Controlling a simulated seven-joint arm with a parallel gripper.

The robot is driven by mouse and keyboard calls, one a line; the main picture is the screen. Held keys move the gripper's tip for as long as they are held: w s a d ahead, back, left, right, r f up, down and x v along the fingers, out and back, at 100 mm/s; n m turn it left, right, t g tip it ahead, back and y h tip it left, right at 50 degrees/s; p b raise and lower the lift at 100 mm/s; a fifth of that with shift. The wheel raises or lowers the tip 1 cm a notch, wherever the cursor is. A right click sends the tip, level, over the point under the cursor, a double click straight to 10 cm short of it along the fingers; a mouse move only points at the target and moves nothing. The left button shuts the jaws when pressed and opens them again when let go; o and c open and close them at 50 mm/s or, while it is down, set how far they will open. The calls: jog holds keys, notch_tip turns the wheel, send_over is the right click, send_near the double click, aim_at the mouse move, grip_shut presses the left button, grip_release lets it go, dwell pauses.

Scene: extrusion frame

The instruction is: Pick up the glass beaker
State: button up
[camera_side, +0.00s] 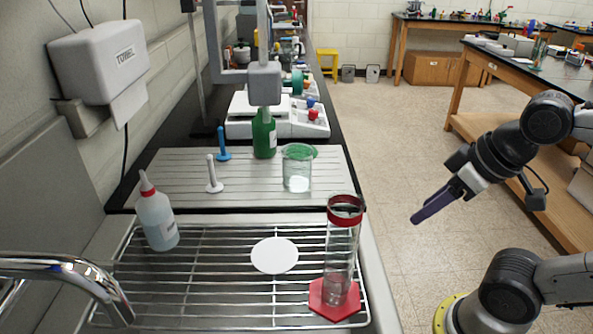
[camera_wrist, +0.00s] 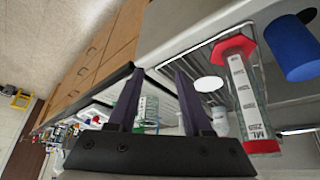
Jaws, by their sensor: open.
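The clear glass beaker (camera_side: 297,175) stands upright on the grey ridged board (camera_side: 180,178) in the side view, with green showing at its rim. In the wrist view, a clear vessel with green markings (camera_wrist: 148,110) shows between the fingers and looks like the beaker. My gripper (camera_side: 417,218) is to the right of the beaker, over the floor beyond the counter's edge, well apart from it. Its dark purple fingers point down and left. In the wrist view my gripper (camera_wrist: 157,72) has its two fingers spread with nothing held between them.
A tall glass cylinder with red rim and base (camera_side: 341,250) stands on the wire rack (camera_side: 205,292), near the counter's right edge. A green bottle (camera_side: 264,138) stands behind the beaker. Blue and white pegs (camera_side: 213,175) stand to its left. A wash bottle (camera_side: 157,218) is at the left.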

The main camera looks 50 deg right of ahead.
dwell(0.3)
jog(key=o, duration=0.8)
